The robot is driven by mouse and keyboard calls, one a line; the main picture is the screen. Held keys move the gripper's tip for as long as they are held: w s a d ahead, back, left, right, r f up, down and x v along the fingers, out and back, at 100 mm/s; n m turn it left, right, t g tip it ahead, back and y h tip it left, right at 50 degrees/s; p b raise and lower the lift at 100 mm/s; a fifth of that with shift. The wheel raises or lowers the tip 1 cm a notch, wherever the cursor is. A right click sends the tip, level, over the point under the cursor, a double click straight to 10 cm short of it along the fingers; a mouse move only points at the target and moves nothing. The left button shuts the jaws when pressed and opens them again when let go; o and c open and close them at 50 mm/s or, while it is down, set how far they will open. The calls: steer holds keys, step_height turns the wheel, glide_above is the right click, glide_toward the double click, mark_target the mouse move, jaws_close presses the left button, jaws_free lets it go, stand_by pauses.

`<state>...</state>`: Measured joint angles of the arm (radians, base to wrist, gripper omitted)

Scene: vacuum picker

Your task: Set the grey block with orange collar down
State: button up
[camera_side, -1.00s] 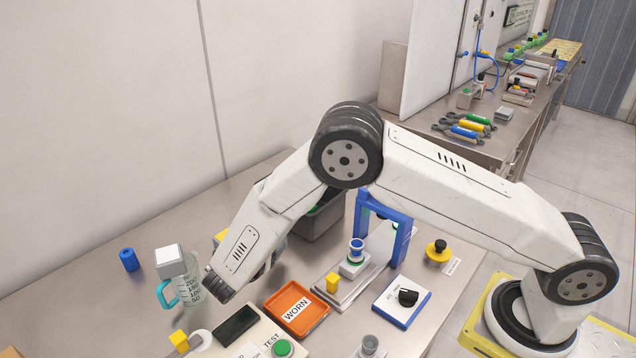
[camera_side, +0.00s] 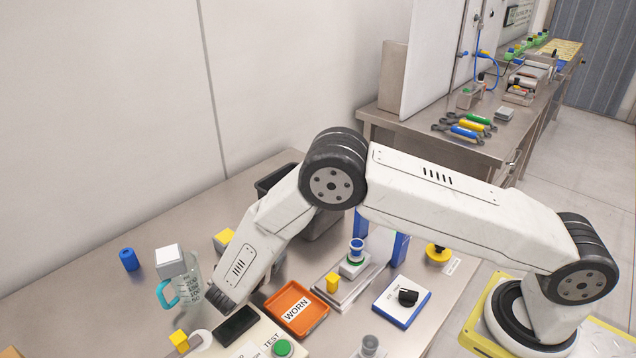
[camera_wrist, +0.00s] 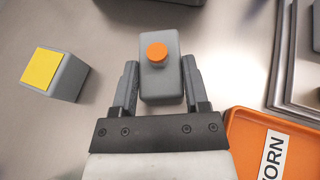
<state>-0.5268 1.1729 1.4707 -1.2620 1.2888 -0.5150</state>
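The grey block (camera_wrist: 160,85) shows in the wrist view with a round orange piece (camera_wrist: 157,53) on it. My gripper (camera_wrist: 160,68) has one finger on each side of this block, with the fingertips against its sides, and appears shut on it. Whether the block touches the bench or hangs just above it cannot be told. In the side view my wrist hides the fingers and the block.
A yellow-topped grey block (camera_wrist: 53,73) lies left of my gripper. The orange WORN tray (camera_wrist: 240,130) is close on the right; it also shows in the side view (camera_side: 297,309). A beaker (camera_side: 188,283) and white-topped block (camera_side: 170,261) stand left of my wrist.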

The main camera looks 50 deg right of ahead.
steer(key=o, duration=0.4)
steer(key=shift+o, duration=0.2)
steer(key=shift+a+r, duration=0.15)
steer(key=shift+v, duration=3.65)
